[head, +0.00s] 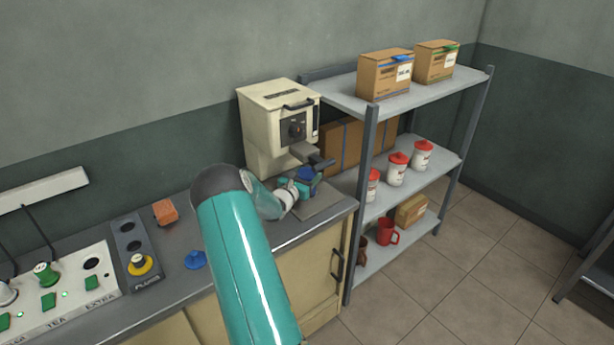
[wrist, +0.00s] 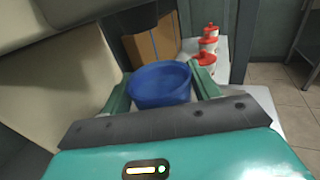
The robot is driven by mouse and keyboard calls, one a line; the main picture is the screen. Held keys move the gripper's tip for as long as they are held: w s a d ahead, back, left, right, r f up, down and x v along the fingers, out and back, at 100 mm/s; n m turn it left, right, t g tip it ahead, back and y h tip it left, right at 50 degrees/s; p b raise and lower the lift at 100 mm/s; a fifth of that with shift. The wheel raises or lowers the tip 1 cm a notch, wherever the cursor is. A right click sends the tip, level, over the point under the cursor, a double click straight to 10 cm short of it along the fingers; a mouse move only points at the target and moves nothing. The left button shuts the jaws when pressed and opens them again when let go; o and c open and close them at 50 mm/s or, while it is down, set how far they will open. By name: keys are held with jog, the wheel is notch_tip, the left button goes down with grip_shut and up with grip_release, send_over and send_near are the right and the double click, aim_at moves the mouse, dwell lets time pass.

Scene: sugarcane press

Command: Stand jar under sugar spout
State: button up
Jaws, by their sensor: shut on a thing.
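My gripper (head: 301,185) is shut on a blue round jar (head: 307,173), at the front of the cream dispenser (head: 270,133). In the wrist view the jar (wrist: 160,85) sits upright or nearly so between the two green fingers (wrist: 161,92), its open rim facing up. The dispenser's dark grey spout (head: 318,161) juts out just above the jar in the head view. The dispenser's pale body fills the left of the wrist view. I cannot tell whether the jar touches the base below, as my gripper hides its underside.
A metal shelf (head: 340,96) with cardboard boxes and several red-lidded white containers (head: 397,168) stands close on the right. On the counter are a blue lid-like piece (head: 196,260), an orange block (head: 165,212) and a switch panel (head: 62,288).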

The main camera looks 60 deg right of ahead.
jog(key=shift+f, duration=0.1)
jog(key=o, duration=1.1)
jog(key=shift+o, duration=0.2)
jog(key=a, duration=0.8)
jog(key=w+a, duration=0.1)
jog(key=a, duration=0.3)
